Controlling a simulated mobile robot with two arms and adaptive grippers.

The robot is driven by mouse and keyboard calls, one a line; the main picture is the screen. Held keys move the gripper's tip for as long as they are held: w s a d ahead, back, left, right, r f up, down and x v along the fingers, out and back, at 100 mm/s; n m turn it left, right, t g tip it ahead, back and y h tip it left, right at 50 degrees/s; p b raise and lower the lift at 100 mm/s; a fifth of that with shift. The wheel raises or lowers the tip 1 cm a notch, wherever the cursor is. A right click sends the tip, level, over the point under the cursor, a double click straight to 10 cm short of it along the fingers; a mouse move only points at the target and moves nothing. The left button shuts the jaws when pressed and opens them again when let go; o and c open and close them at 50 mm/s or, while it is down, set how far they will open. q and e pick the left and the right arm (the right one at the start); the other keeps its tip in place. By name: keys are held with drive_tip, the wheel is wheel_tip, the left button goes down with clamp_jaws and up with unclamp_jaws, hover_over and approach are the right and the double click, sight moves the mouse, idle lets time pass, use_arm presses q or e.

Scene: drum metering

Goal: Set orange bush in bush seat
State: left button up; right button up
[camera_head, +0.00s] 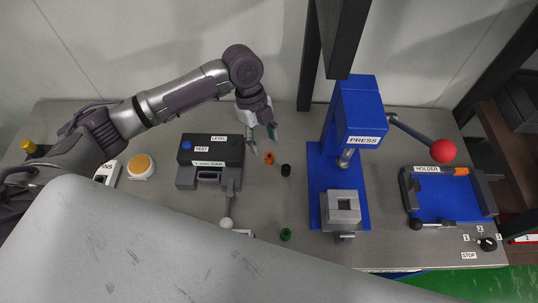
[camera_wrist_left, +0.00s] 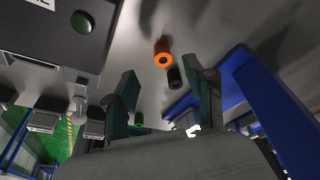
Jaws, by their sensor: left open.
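The orange bush (camera_head: 269,158) is a small ring standing on the grey table, left of the press. It also shows in the left wrist view (camera_wrist_left: 163,54), its hole visible. My left gripper (camera_head: 262,139) is open and empty, its fingers pointing down above and just behind the bush in the head view. In the left wrist view the open fingers (camera_wrist_left: 162,84) are apart, with the bush seen beyond them, touching neither. A grey block with a square recess (camera_head: 343,205) sits on the blue press base; I cannot tell whether it is the bush seat. My right gripper is not in view.
A black bush (camera_head: 286,170) stands close to the orange one, and a green bush (camera_head: 285,234) lies nearer the front edge. The blue press (camera_head: 357,115) rises at right. A dark test device (camera_head: 211,150) stands at left. The holder (camera_head: 447,200) is far right.

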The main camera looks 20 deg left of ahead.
sight(269, 155)
use_arm(q)
drive_tip(key=shift+d+f+p, duration=0.2)
drive_tip(key=shift+f+p, duration=0.15)
drive_tip(key=shift+f, duration=0.2)
drive_tip(key=p+x, duration=0.1)
drive_tip(key=x, duration=0.2)
drive_tip(key=shift+d+f, duration=0.2)
drive_tip(key=shift+f, duration=0.45)
drive_tip(key=c, duration=0.9)
clamp_jaws()
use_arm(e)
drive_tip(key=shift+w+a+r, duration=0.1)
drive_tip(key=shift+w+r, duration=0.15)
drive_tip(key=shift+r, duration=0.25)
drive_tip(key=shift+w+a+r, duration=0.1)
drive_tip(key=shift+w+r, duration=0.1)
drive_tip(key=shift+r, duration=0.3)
